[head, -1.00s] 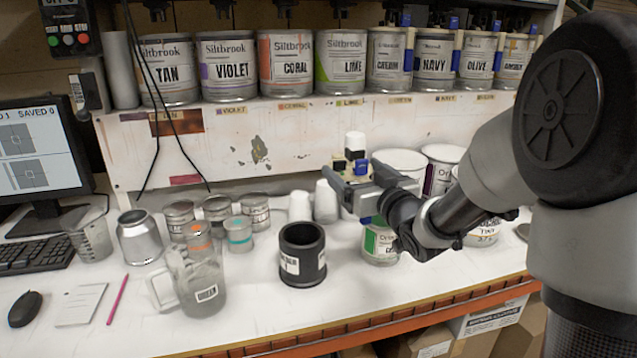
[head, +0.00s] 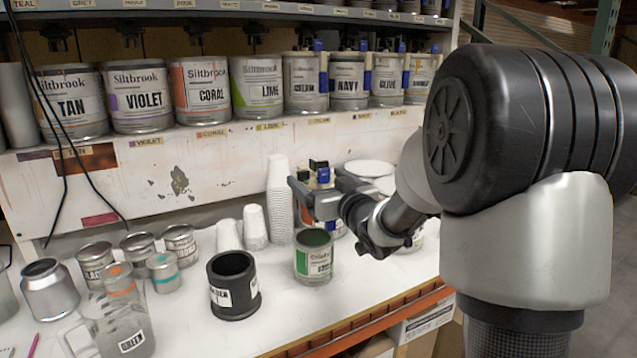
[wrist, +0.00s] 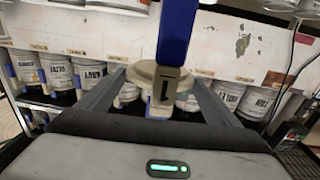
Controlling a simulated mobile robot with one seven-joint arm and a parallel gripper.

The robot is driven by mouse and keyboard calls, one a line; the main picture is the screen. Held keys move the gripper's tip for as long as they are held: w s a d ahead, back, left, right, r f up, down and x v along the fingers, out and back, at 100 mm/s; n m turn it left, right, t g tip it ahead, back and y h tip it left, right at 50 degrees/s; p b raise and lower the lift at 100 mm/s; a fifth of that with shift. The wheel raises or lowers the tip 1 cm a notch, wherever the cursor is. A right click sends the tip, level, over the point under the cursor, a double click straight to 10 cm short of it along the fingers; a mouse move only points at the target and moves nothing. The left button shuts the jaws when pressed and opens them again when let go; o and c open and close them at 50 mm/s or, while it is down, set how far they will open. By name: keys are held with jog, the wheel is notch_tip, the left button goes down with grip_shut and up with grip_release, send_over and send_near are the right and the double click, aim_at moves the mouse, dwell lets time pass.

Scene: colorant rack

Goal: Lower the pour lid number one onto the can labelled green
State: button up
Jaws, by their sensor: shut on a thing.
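My gripper (head: 318,188) is shut on the pour lid, held up in the air. In the wrist view the lid (wrist: 161,88) is a beige-grey piece marked 1 between my two fingers, with a blue upright bar (wrist: 178,30). In the head view the lid (head: 322,176) is small and partly hidden by my fingers. An open can (head: 314,262) with a green label patch and green inside stands upright on the bench below my gripper in the picture. Its label word is too small to read surely. The lid and can are apart; I cannot tell whether they line up.
A black container (head: 234,292) stands left of the can. A tall stack of white cups (head: 280,200) stands behind it, close to my gripper. White-lidded cans (head: 370,168) stand behind my wrist. A clear jug labelled GREEN (head: 125,325) is at the lower left.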

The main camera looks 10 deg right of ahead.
notch_tip(320, 180, down, 14)
jog(key=b, duration=1.3)
jog(key=shift+f, duration=0.25)
jog(key=shift+f+b, duration=0.6)
jog(key=shift+b, duration=0.35)
dwell(0.3)
jog(key=o, duration=1)
jog(key=b+v, duration=0.1)
jog(key=v, duration=1.6)
jog(key=shift+s, duration=0.25)
